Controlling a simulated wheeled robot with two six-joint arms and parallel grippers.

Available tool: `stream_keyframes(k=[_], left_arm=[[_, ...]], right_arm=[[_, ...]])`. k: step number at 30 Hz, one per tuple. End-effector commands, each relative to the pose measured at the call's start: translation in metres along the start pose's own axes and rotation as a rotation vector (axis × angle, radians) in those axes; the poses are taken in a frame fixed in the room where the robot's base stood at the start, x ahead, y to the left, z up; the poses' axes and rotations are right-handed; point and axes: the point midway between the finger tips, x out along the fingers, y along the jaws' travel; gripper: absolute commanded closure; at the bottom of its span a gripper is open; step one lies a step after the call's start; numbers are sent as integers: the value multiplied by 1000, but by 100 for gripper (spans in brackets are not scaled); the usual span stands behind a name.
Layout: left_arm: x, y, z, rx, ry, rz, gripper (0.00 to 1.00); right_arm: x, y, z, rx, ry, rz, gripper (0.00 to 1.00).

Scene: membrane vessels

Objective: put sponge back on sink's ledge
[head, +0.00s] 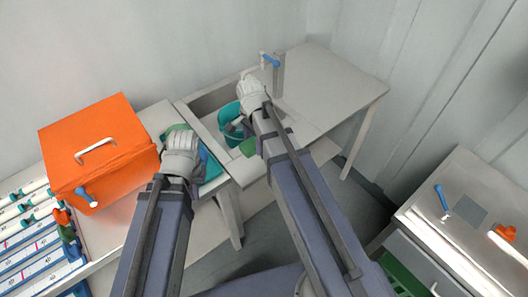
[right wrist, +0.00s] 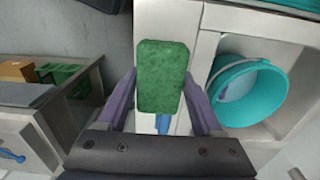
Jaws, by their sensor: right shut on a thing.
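A green sponge (right wrist: 161,62) is between the fingers of my right gripper (right wrist: 160,84) in the right wrist view, and the jaws are shut on it. In the head view the sponge (head: 248,147) shows beside my right forearm, over the near side of the sink. The sink's pale ledge (right wrist: 167,14) lies beneath and beyond the sponge in the right wrist view; the gap between them is hard to judge. The sink basin (head: 210,102) holds a teal bucket (head: 229,113). My left gripper (head: 197,184) is over the counter left of the sink, its fingertips mostly hidden.
The bucket (right wrist: 248,92) is right of the sponge in the right wrist view. A blue-handled tap (head: 271,61) stands behind the sink. An orange box (head: 98,150) is at left, beside a rack of tubes (head: 30,235). The counter right of the sink (head: 330,85) is clear.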

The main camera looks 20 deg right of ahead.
Motion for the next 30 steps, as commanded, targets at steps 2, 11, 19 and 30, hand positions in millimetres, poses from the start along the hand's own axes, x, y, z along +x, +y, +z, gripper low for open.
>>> stream_keyframes(k=[2, 11, 19, 30], left_arm=[[13, 1, -1, 0, 0, 0, 100], [57, 5, -3, -1, 0, 0, 100], [60, 6, -4, -1, 0, 0, 100], [97, 9, -6, -1, 0, 0, 100]], right_arm=[[13, 0, 0, -1, 0, 0, 77], [57, 0, 0, -2, 0, 0, 77], [60, 0, 0, -2, 0, 0, 77], [98, 0, 0, -2, 0, 0, 77]])
